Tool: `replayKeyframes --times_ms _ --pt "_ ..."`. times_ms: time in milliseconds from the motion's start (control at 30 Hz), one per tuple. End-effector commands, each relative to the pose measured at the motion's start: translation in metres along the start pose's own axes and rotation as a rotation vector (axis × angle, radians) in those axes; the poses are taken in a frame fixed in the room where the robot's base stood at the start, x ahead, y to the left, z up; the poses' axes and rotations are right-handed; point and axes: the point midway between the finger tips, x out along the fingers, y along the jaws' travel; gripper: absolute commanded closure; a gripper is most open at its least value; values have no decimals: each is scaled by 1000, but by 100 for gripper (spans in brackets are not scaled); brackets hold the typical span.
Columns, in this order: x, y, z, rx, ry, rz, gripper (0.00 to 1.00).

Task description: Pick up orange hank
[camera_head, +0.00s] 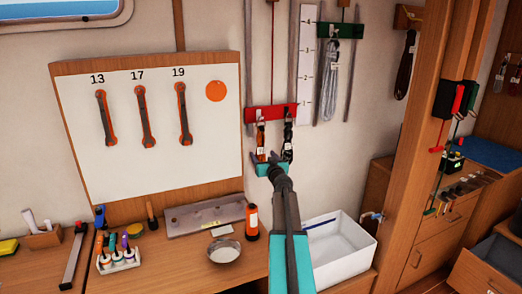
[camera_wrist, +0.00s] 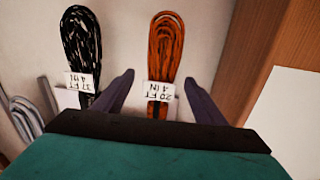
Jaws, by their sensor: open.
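The orange hank (camera_head: 261,141) hangs from a red holder (camera_head: 262,114) on the wall. In the wrist view the orange hank (camera_wrist: 164,47) is a narrow loop with dark flecks and a white tag, "20 FT 4 IN". My gripper (camera_head: 273,160) is raised at the lower ends of the hanging hanks. In the wrist view my gripper (camera_wrist: 156,84) is open, with one finger on each side of the tagged part of the orange hank. Contact with it cannot be told. A black-and-white hank (camera_wrist: 83,40), tagged "37 FT 4 IN", hangs to its left there.
In the head view the black hank (camera_head: 288,135) hangs close right of the orange one. A tool board (camera_head: 160,170) with wrenches is to the left. A grey hank (camera_head: 329,90) hangs from a green holder (camera_head: 341,31). A white bin (camera_head: 350,259) stands below right.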

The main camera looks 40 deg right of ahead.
Motion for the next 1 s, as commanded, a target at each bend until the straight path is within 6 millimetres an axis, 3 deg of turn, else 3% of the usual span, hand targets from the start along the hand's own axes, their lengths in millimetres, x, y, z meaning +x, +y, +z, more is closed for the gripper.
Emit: replayKeyframes --times_ms 333,633,1000 --pt "0 1 0 0 0 1 35" --pt "0 1 0 0 0 1 85" --pt "0 1 -2 1 0 1 85"
